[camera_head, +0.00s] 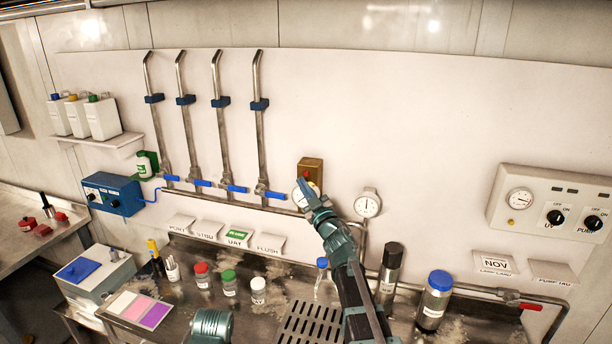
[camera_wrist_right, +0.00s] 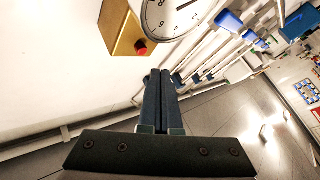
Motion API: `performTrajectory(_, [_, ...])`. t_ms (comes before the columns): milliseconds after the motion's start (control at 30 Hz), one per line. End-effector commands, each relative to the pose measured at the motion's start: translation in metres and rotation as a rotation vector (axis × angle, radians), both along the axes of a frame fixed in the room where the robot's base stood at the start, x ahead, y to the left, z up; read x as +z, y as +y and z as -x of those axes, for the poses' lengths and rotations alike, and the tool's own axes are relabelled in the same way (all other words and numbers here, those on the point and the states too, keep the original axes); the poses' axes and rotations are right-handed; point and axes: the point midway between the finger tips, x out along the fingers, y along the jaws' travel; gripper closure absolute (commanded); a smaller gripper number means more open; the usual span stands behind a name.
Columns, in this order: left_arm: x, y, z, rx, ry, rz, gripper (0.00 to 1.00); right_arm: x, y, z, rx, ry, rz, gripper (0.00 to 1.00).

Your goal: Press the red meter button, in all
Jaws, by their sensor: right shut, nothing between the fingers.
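A brass box (camera_head: 313,168) is fixed on the white wall panel, beside a round white-faced gauge. In the right wrist view the brass box (camera_wrist_right: 122,28) carries a red button (camera_wrist_right: 141,47) on its face. My right gripper (camera_head: 304,190) is raised in front of the wall, its tips overlapping the lower part of the box and the gauge in the head view. In the right wrist view the right gripper (camera_wrist_right: 160,76) is shut and empty, its tips just below the red button. A gap shows between tips and button there. My left gripper's fingers are out of view.
The gauge (camera_wrist_right: 170,14) sits close beside the box; a second gauge (camera_head: 367,204) is to the right. Several steel pipes with blue valve handles (camera_head: 236,188) stand left. Below, the counter holds bottles (camera_head: 434,300), jars (camera_head: 258,291) and a slotted drain plate (camera_head: 305,325).

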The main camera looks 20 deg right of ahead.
Motion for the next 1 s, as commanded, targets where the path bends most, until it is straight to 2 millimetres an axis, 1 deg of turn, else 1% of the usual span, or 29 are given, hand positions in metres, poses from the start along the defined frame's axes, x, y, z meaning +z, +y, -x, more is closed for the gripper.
performTrajectory(33, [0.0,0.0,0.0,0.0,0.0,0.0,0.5,0.0,0.004,0.007,0.001,0.001,-0.001,1.0])
performTrajectory(100, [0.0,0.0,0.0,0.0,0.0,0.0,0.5,0.0,0.008,0.013,0.002,0.0,-0.001,1.0])
performTrajectory(333, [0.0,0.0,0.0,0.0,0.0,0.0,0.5,0.0,0.019,0.028,0.001,0.001,-0.001,1.0])
performTrajectory(1000, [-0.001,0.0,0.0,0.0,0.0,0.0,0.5,-0.002,0.02,0.029,-0.005,0.006,-0.003,1.0])
